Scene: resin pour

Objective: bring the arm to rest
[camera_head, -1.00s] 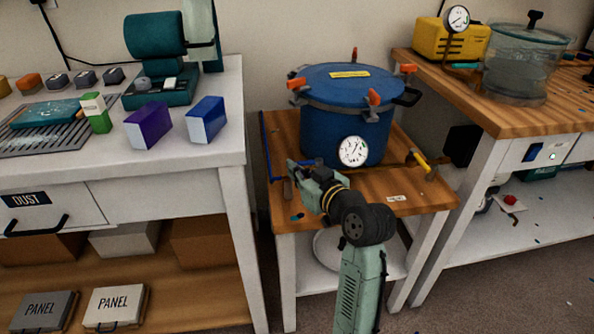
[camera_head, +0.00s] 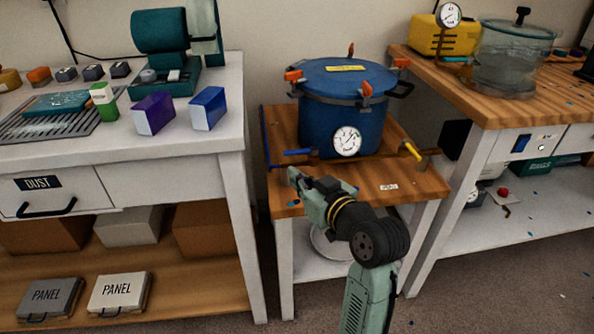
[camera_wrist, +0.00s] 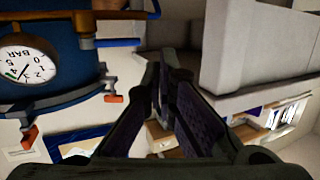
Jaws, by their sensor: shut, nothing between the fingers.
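My gripper (camera_head: 291,179) is shut and empty. In the head view it hangs in front of the small wooden table (camera_head: 400,186), with its tip at the table's front left part. In the wrist view my gripper's fingers (camera_wrist: 160,72) meet with nothing visible between them. The blue pressure pot (camera_head: 322,128) stands on the small table with its lid on, behind my gripper and apart from it. In the wrist view its dial gauge (camera_wrist: 27,62) shows at the upper left.
A white bench (camera_head: 120,150) with a teal machine (camera_head: 160,35) and purple and blue boxes stands at the left. A wooden-topped bench (camera_head: 480,100) with a clear chamber (camera_head: 512,65) stands at the right. Blue and yellow valve handles flank the pot low down. Bare floor shows in front.

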